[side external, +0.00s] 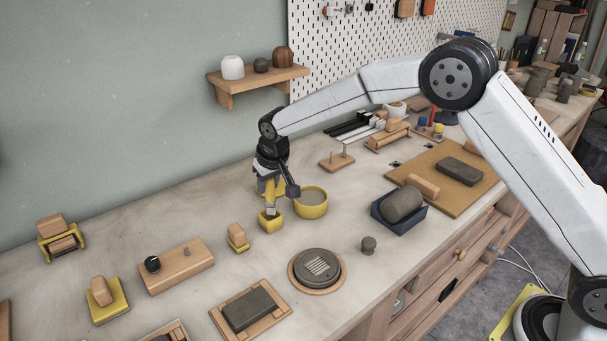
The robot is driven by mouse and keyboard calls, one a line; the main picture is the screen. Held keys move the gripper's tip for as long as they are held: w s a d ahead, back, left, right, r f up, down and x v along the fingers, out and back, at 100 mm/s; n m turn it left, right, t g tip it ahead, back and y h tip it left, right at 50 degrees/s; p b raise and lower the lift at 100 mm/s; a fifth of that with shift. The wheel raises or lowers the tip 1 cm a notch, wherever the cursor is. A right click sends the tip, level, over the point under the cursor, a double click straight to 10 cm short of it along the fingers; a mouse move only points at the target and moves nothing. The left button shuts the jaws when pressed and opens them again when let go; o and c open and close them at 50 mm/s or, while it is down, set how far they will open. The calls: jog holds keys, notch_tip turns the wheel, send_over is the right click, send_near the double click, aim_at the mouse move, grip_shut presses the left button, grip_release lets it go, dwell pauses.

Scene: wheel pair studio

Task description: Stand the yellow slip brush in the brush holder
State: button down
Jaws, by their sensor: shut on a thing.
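Another yellow thing (264,187) shows partly behind the gripper, mostly hidden. I cannot tell for sure which thing is the brush holder.
A yellow bowl (311,203) stands close right of my gripper. A small wood-and-yellow block (237,236) lies to the left, and a wooden block with a black knob (177,266) further left. A round dark disc (317,267) is in front. Bare bench lies behind left.

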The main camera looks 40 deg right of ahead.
aim_at(268, 195)
jog(key=shift+w+f, duration=0.2)
jog(key=shift+f, duration=1.55)
jog(key=shift+f, duration=0.15)
jog(key=shift+c, duration=2)
grip_release()
jog(key=v, duration=1.2)
